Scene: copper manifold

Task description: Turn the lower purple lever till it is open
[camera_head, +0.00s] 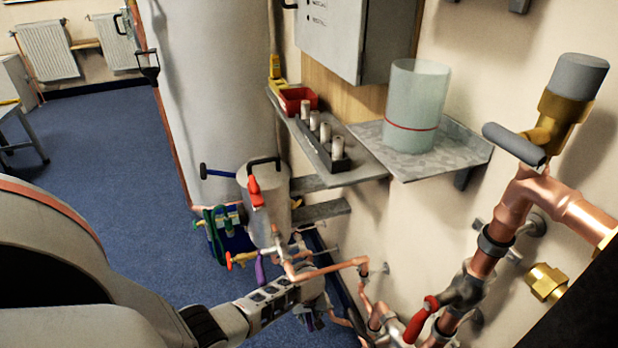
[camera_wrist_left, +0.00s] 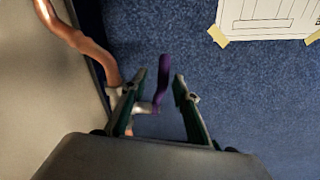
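A purple lever (camera_wrist_left: 163,82) shows in the left wrist view, joined to a grey valve body (camera_wrist_left: 143,107) on a copper pipe. My left gripper (camera_wrist_left: 160,75) is open, with one finger on each side of the lever. I see gaps beside the lever, and its depth between the fingers is hard to judge. In the head view my left gripper (camera_head: 312,312) is low at the pipes by the wall, mostly hidden by its own wrist. A purple lever (camera_head: 261,269) hangs just above my left wrist there. I cannot tell whether both views show the same lever. My right gripper is not in view.
Copper pipes (camera_head: 330,267) run along the wall beside the left gripper. A grey cylinder (camera_head: 263,195) with a red lever (camera_head: 255,190) stands behind. A shelf (camera_head: 365,160) overhangs the pipes. A red-handled valve (camera_head: 420,318) sits to the right. Blue floor (camera_head: 110,200) is open at left.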

